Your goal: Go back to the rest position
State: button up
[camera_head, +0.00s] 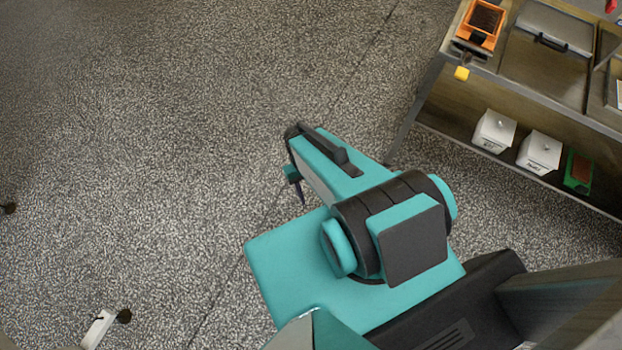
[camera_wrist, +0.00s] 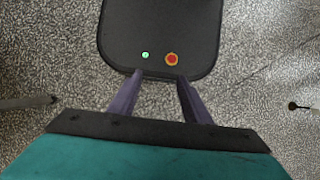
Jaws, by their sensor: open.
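My gripper (camera_wrist: 159,92) shows in the wrist view with its two dark purple fingers apart and nothing between them. It is open and empty. Past the fingertips lies a dark rounded panel with a green light and a red button, which looks like part of my own base. In the head view my teal arm is folded over my base. Only a small dark tip of the gripper (camera_head: 300,190) shows there, at the arm's left side above the floor; the rest is hidden behind the arm.
White bins (camera_head: 494,131) and a green box (camera_head: 578,171) sit below.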

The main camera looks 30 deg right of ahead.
jog(key=shift+s+a+f, duration=0.15)
jog(key=shift+s+a, duration=0.05)
jog(key=shift+s, duration=0.3)
jog(key=shift+s+a+f, duration=0.15)
jog(key=shift+s, duration=0.3)
jog(key=shift+f, duration=0.1)
notch_tip(320, 180, down, 4)
jog(key=b, duration=0.4)
jog(key=shift+s, duration=0.15)
jog(key=shift+r, duration=0.2)
